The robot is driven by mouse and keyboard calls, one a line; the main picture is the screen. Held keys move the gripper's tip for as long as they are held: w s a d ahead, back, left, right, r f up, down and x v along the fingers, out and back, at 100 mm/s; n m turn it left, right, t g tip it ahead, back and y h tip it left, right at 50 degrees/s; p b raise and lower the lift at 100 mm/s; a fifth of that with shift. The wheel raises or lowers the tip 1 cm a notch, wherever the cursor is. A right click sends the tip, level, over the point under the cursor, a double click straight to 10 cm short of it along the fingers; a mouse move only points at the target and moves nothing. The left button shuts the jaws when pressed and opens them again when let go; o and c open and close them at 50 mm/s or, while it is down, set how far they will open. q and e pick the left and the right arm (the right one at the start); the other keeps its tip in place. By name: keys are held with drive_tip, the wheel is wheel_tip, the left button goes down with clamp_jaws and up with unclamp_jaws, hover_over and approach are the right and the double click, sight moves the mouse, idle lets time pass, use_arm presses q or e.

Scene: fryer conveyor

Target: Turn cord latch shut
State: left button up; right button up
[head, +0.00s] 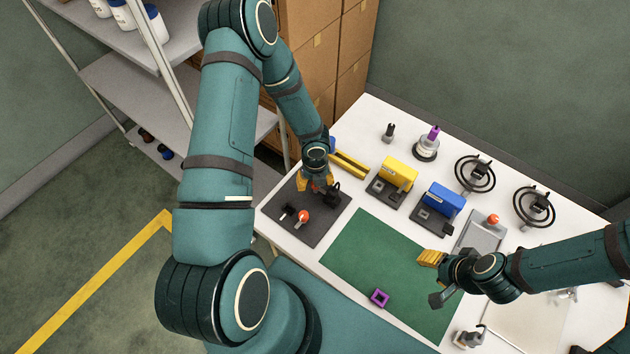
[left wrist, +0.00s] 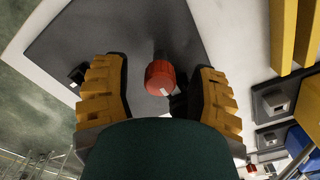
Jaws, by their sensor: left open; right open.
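A dark square plate (head: 318,231) lies at the left end of the table and bears a red knob (head: 304,216) and small black fittings (head: 287,212). I cannot tell which part is the cord latch. My left gripper (head: 318,186) is over the plate's far part, its fingers partly hidden by the wrist. In the left wrist view my left gripper (left wrist: 163,95) is open, with a red cylindrical knob (left wrist: 160,77) with a white mark seen between the fingers. Contact cannot be made out. My right gripper (head: 434,278) is open and empty above the green mat's right edge.
The green mat (head: 365,250) carries a purple square ring (head: 379,298). Behind it stand a yellow box (head: 398,173), a blue box (head: 443,199) and black ring stands (head: 475,174). Yellow bars (head: 349,163) lie beyond the plate. Shelving and cartons (head: 310,40) are at the back left.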

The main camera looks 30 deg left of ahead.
use_arm(q)
wheel_tip(320, 180, up, 12)
idle(0.5)
idle(0.5)
